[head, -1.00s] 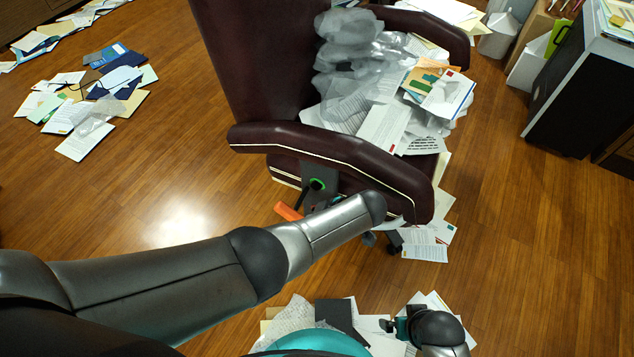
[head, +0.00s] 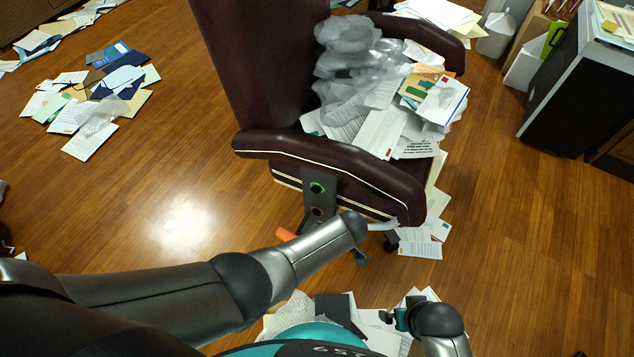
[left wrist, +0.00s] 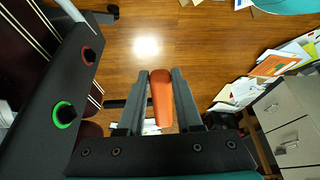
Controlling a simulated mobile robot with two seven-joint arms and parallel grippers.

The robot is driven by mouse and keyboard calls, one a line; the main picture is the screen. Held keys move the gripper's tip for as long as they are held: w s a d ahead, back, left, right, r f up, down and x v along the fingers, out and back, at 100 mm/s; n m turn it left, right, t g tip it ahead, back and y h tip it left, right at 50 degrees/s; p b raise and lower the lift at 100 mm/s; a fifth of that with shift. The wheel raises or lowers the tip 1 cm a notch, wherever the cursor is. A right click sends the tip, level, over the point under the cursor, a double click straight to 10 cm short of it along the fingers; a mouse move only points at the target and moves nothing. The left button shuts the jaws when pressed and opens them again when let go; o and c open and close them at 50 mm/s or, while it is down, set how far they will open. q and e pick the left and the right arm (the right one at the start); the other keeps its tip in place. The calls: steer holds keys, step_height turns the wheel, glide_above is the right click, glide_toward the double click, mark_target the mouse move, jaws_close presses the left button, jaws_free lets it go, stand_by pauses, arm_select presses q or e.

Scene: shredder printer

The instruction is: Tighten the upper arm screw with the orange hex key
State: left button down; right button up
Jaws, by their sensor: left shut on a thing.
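The dark red office chair (head: 330,160) has a black arm bracket (head: 333,200) with a green-ringed screw (head: 317,187) above a red-ringed screw (head: 317,211). In the left wrist view the bracket is at left, with the green-ringed screw (left wrist: 64,114) and the red-ringed screw (left wrist: 89,55). My left gripper (left wrist: 160,75) is shut on the orange hex key (left wrist: 160,95), to the right of the bracket and apart from both screws. In the head view the orange key (head: 287,235) shows beside my left forearm, which hides that gripper. My right gripper (head: 390,317) is low in the head view, its jaws unclear.
Loose papers and clear plastic wrap (head: 355,60) fill the chair seat. More papers (head: 425,240) lie on the floor below the chair and near my base. A black cabinet (head: 580,85) stands at right.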

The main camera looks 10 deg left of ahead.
arm_select(q)
steer(key=h+p, duration=0.1)
steer(key=r+h+p, duration=0.1)
steer(key=shift+w+a+r+g+h+p, duration=0.2)
steer(key=shift+a+g+h+p, duration=0.1)
steer(key=shift+a+g+p, duration=0.1)
steer(key=shift+f+h, duration=0.15)
steer(key=shift+h, duration=0.45)
steer(key=shift+a+r+g+h+p, duration=0.15)
steer(key=shift+r+g+h+p, duration=0.15)
steer(key=shift+h+p, duration=0.15)
steer(key=shift+w+a+r+h, duration=0.15)
steer(key=shift+r+h, duration=0.1)
steer(key=shift+h, duration=0.6)
steer(key=shift+r+g+h, duration=0.3)
steer(key=shift+g+h, duration=0.1)
steer(key=shift+h, duration=0.4)
